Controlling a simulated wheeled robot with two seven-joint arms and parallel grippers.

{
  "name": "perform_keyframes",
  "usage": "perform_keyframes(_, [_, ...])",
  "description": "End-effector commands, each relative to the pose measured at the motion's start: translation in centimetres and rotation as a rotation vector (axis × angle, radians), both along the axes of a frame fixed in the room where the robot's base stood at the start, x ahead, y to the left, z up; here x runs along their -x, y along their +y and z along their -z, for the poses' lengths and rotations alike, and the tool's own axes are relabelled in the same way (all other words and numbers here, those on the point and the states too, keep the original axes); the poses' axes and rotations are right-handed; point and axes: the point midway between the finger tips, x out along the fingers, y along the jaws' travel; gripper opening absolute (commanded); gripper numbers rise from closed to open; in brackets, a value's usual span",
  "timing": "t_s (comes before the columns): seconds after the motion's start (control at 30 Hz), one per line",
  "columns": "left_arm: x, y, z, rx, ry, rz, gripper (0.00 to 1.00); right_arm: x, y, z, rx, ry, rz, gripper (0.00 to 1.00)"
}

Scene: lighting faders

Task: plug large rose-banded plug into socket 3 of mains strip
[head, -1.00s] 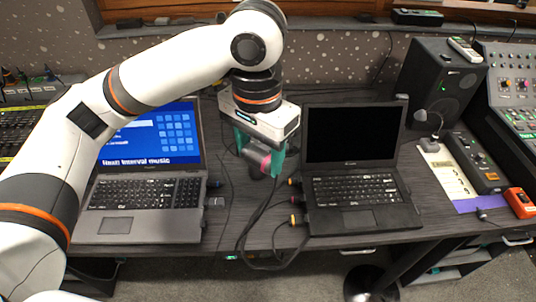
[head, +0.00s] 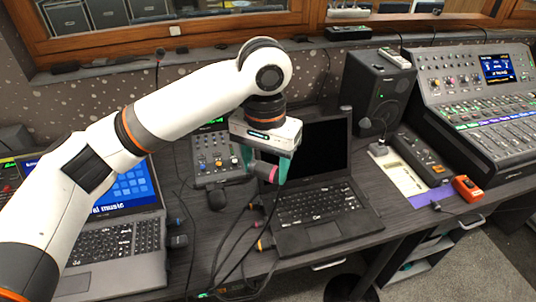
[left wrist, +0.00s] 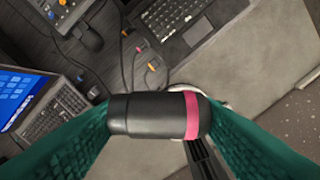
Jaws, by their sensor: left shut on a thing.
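My left gripper (head: 264,168) is shut on a large black plug with a rose-pink band (head: 273,174) and holds it above the desk, by the left side of the right laptop. In the left wrist view the plug (left wrist: 150,115) lies crosswise between the teal fingers, its pink band toward the right; a dark cable seems to trail below it. A long dark box (head: 424,156) at the right of the desk may be the mains strip, but I cannot make out numbered sockets. My right gripper is not in view.
The right laptop (head: 315,205) and left laptop (head: 115,245) stand open. A small mixer (head: 218,155) sits between them, with loose cables in front. A speaker (head: 375,90), small lamp (head: 378,148), orange device (head: 467,188) and large mixing console (head: 480,100) crowd the right.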

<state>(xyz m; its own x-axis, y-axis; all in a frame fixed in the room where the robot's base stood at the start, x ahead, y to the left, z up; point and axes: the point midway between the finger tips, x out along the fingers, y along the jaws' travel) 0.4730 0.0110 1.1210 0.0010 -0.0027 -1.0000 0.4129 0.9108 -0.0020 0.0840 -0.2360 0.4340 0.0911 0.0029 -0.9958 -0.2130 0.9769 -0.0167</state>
Motion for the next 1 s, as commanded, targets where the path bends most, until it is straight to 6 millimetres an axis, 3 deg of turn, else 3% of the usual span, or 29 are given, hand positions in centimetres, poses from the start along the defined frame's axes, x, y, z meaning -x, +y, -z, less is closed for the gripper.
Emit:
perform_keyframes(0.6, [2.0, 3.4, 6.6, 0.000, 0.003, 0.967, 0.34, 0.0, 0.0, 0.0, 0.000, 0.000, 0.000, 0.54])
perform_keyframes(0.87, [2.2, 3.9, 7.8, 0.003, 0.000, 1.139, 0.34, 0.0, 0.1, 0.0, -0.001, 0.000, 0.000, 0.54])
perform_keyframes(1.0, [1.7, 4.8, 10.3, 0.021, -0.002, 1.217, 0.34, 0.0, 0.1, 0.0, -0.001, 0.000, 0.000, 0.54])
